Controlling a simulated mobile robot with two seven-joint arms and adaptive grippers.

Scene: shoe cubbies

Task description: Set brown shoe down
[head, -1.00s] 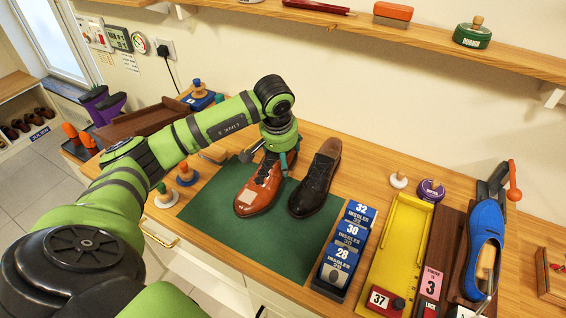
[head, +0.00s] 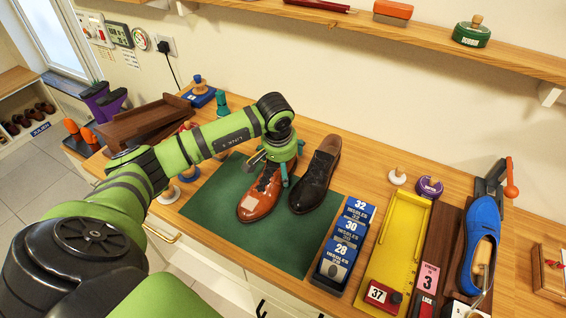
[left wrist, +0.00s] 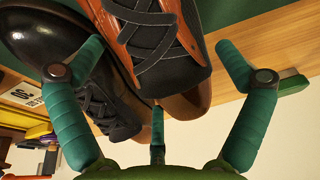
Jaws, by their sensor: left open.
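The brown shoe (head: 261,199) stands on the green mat (head: 222,228), toe toward the front, with a pale patch on its toe. The black shoe (head: 314,184) stands close to its right on the same mat. My left gripper (head: 272,172) is over the heel end of the brown shoe and hides part of it. In the left wrist view the teal fingers (left wrist: 155,68) are spread wide, with the brown shoe (left wrist: 163,40) between and beyond them. The black shoe (left wrist: 72,70) lies behind one finger. My right gripper is not in view.
The insole boxes (head: 346,240) stand at the mat's right edge, followed by a yellow measuring tray (head: 400,240) and a blue shoe (head: 483,240). Wooden stoppers and a brown rack (head: 150,118) are at the left. A shelf (head: 350,22) runs above.

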